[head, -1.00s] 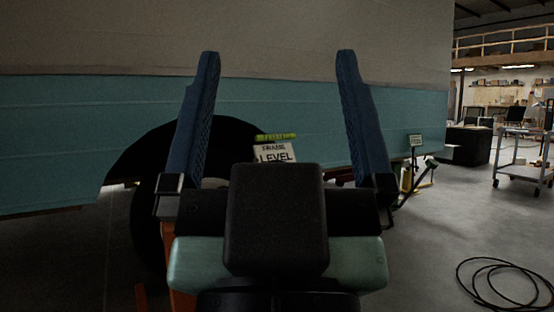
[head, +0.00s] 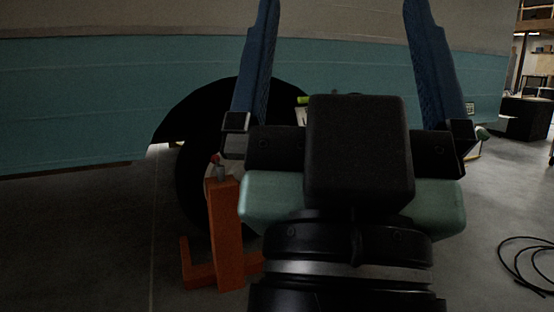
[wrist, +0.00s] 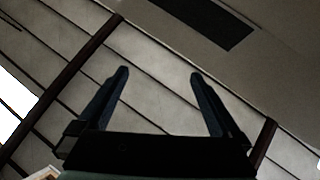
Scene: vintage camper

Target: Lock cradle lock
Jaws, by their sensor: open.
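My gripper (head: 342,8) is open and empty in the head view, its two blue fingers pointing up in front of the camper's side. In the wrist view my gripper (wrist: 159,75) also shows open, with only ceiling beyond the fingers. An orange stand (head: 227,235) stands on the floor beside the dark wheel, to the left of and below my gripper. A small grey metal piece (head: 220,172) is at its top. I cannot tell whether this is the cradle lock; no lock is clearly seen. My gripper touches neither.
The teal and cream camper side (head: 90,105) spans the back, with a dark wheel arch (head: 200,108). A coiled black cable (head: 527,262) lies on the floor at right. A black cabinet (head: 524,118) stands farther back. The floor at left is clear.

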